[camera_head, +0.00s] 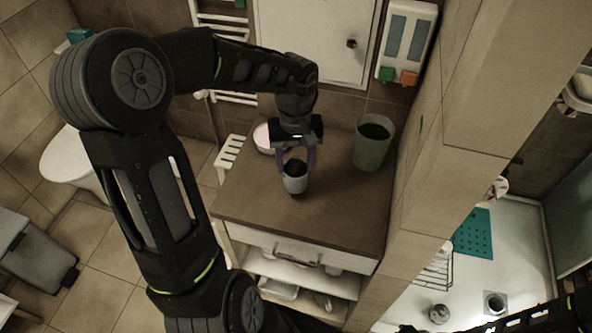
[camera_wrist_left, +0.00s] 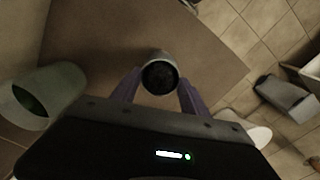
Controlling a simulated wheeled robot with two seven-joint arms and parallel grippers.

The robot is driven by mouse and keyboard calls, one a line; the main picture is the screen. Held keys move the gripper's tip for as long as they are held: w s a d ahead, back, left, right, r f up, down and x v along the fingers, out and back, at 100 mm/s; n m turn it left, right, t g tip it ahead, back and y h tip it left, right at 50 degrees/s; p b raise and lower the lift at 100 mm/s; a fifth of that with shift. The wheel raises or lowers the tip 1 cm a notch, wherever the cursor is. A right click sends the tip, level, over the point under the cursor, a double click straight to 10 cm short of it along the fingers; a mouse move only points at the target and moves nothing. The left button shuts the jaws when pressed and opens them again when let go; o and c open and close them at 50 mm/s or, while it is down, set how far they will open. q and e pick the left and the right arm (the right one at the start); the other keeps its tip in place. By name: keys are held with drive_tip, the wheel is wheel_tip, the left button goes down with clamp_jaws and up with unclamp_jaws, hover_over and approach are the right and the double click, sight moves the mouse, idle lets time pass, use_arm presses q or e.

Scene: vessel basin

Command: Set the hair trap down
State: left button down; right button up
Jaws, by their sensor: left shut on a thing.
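The hair trap (camera_head: 295,184) looks like a small grey cylinder with a dark, round open top. My left gripper (camera_head: 296,168) is shut on it, with one purple finger on each side. The hair trap is upright over the brown countertop (camera_head: 340,205) of the cabinet; whether its base touches the top I cannot tell. In the left wrist view the hair trap (camera_wrist_left: 160,76) sits between the fingertips of my left gripper (camera_wrist_left: 159,88). My right arm shows at the lower right of the head view, but its gripper does not.
A green bin-like cup (camera_head: 372,143) stands at the back right of the countertop, and a pinkish bowl (camera_head: 263,138) at the back left. The countertop's front is clear. A tiled wall (camera_head: 455,110) borders it on the right, with a shower tray (camera_head: 520,255) beyond.

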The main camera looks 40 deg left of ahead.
sight(295, 174)
use_arm(q)
drive_tip(key=shift+f, duration=1.9)
drive_tip(key=c, duration=0.6)
unclamp_jaws()
wheel_tip(295, 174, up, 12)
drive_tip(key=shift+r, duration=0.1)
